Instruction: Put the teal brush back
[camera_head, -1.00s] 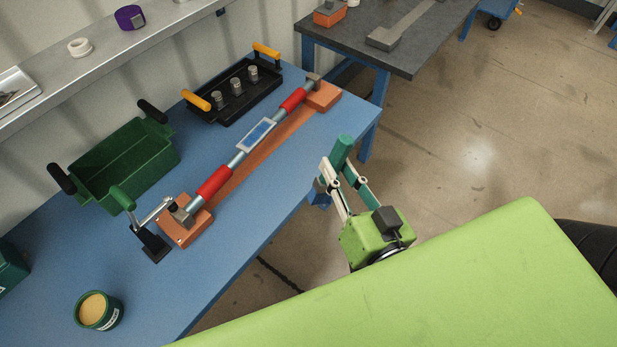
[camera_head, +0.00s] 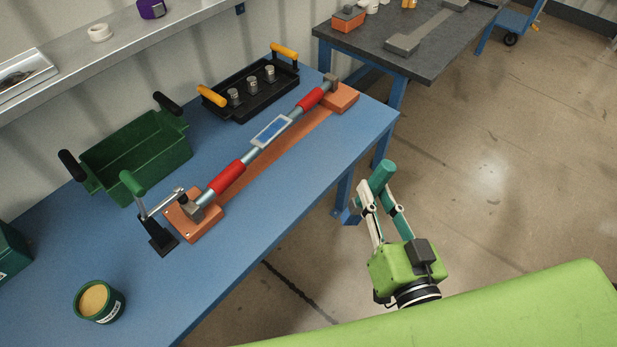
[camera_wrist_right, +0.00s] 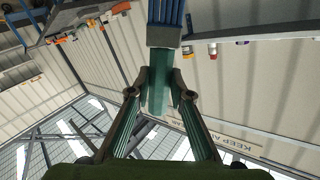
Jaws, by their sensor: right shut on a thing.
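The teal brush is in my right gripper (camera_head: 376,188). In the head view its teal handle (camera_head: 383,175) sticks up between the fingertips, and its blue bristles (camera_head: 350,215) show below to the left. In the right wrist view the teal handle (camera_wrist_right: 158,97) lies between the two fingers (camera_wrist_right: 159,88), with a grey ferrule (camera_wrist_right: 163,37) and blue bristles (camera_wrist_right: 165,12) beyond. My right gripper is shut on the handle, held off the right front edge of the blue workbench (camera_head: 150,300). My left gripper is not in view.
On the bench are an open green bin (camera_head: 135,158), a black tray with metal fittings (camera_head: 250,92), a red-sleeved bar on orange blocks (camera_head: 228,177), a green-handled clamp (camera_head: 157,230) and a green tin (camera_head: 98,301). A grey table (camera_head: 440,50) stands behind.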

